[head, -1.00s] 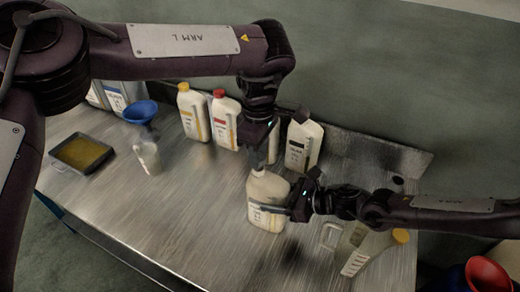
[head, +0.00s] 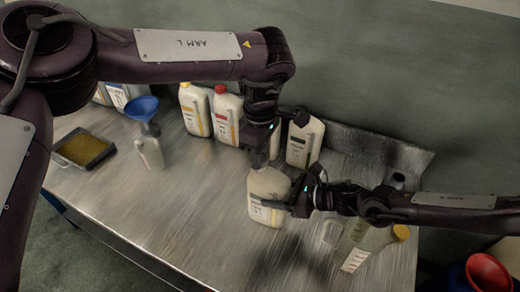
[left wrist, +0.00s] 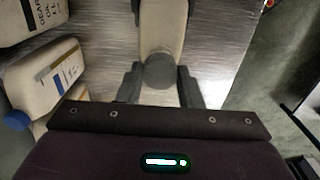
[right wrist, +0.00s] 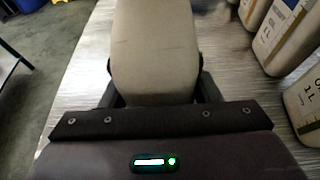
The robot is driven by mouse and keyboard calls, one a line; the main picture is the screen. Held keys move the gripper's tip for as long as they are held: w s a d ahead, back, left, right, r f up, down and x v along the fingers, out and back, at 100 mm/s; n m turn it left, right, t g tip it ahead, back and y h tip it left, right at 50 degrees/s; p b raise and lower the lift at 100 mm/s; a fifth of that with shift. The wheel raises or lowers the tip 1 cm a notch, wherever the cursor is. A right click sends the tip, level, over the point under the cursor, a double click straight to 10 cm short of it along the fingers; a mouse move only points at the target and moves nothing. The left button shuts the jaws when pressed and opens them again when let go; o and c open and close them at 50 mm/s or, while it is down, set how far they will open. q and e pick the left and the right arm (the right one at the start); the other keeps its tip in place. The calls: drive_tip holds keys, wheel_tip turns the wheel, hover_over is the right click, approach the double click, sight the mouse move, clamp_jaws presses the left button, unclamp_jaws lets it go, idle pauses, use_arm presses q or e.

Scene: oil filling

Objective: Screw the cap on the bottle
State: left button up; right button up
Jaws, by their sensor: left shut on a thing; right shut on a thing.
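A cream bottle (head: 268,186) with a label stands at the front middle of the metal bench. My right gripper (head: 291,203) is shut on its body from the right; the bottle also fills the middle of the right wrist view (right wrist: 155,50). My left gripper (head: 267,153) is directly above the bottle, pointing down. It is shut on a dark grey cap (left wrist: 160,71), seen between its fingers in the left wrist view. The cap lies over the top of the bottle (left wrist: 163,22). Whether its thread is engaged is hidden.
Bottles with yellow (head: 195,112), red (head: 226,118) and dark (head: 304,142) tops stand behind. The front left bench is clear.

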use_arm(q)
drive_tip(key=shift+f, duration=0.55)
idle(0.4)
use_arm(e)
clamp_jaws()
use_arm(q)
drive_tip(key=m, duration=0.4)
drive_tip(key=shift+m, duration=0.3)
drive_tip(key=m, duration=0.5)
drive_tip(key=o, duration=0.9)
drive_tip(key=shift+r, duration=2.3)
